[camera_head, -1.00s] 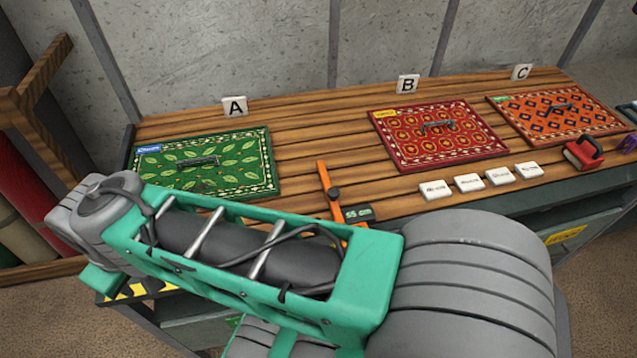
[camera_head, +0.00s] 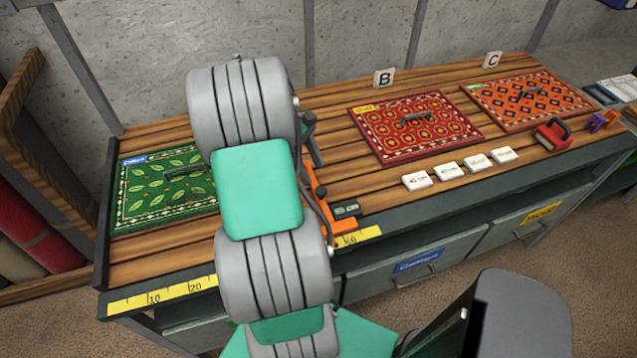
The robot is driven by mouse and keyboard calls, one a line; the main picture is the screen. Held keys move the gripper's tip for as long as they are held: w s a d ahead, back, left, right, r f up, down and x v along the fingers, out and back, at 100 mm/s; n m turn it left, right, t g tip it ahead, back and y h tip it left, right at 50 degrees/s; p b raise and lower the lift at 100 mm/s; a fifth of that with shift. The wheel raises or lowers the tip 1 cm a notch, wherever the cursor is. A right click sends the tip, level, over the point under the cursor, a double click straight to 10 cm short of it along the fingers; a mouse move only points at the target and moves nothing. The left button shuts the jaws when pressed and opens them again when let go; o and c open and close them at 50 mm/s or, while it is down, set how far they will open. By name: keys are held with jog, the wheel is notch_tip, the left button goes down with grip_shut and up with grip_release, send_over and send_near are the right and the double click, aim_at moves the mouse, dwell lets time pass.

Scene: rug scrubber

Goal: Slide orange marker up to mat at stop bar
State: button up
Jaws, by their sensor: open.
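The orange marker (camera_head: 317,197) is an upright-looking orange slide with a dark knob and a small dark green display at its foot, at the front of the slatted bench. My arm hides part of it. The green leaf mat (camera_head: 150,195) lies at the left end of the bench, against or close to the dark bar (camera_head: 104,215) there; the exact contact is unclear. My gripper (camera_head: 312,150) is mostly hidden behind my arm; only a dark part shows just behind the marker. It is open, and I cannot tell whether it touches the marker.
A yellow ruler strip (camera_head: 165,295) runs along the bench's front edge. A red mat (camera_head: 415,128) and an orange mat (camera_head: 528,98) lie to the right. Bare slats separate the mats.

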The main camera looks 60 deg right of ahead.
aim_at(320, 190)
jog(key=x, duration=0.6)
jog(key=shift+s+a+f, duration=0.1)
jog(key=shift+f, duration=0.25)
